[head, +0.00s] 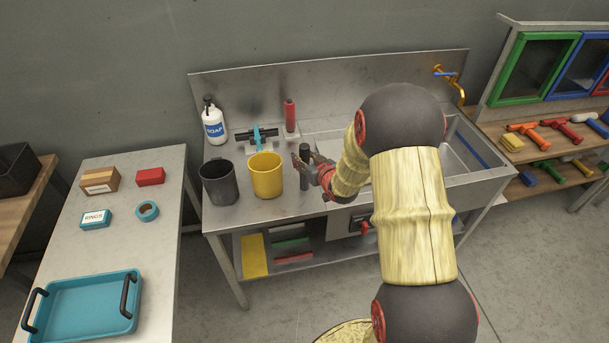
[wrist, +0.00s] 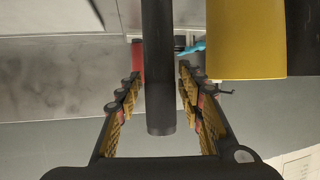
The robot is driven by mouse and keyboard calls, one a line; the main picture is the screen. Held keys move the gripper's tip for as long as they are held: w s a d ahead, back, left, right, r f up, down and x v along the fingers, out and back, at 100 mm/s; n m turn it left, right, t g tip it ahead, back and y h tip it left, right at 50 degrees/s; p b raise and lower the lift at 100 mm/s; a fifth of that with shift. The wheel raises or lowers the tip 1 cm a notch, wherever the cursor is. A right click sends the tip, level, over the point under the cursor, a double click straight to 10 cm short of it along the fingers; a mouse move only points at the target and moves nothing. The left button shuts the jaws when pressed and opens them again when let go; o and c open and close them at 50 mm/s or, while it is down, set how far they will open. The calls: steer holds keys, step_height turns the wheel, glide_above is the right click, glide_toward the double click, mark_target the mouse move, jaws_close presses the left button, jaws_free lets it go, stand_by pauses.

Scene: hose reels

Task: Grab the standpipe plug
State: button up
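The standpipe plug, a dark upright cylinder (head: 304,170), stands on the steel sink counter to the right of the yellow cup. In the wrist view the plug (wrist: 158,75) runs down the middle of the picture, between my two fingers. My gripper (head: 308,165) is at the plug from the right, and its fingers are spread. In the wrist view my gripper (wrist: 160,85) shows a gap between the plug and each finger, so it is open and does not grip it. The arm hides part of the sink basin.
The yellow cup (head: 267,176) is close beside the plug, with a dark grey cup (head: 219,184) further left. A soap bottle (head: 213,124), a teal-handled item (head: 262,137) and a red bottle (head: 290,115) stand behind. The sink basin (head: 483,150) lies right.

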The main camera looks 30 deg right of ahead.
jaws_close()
stand_by(0.7)
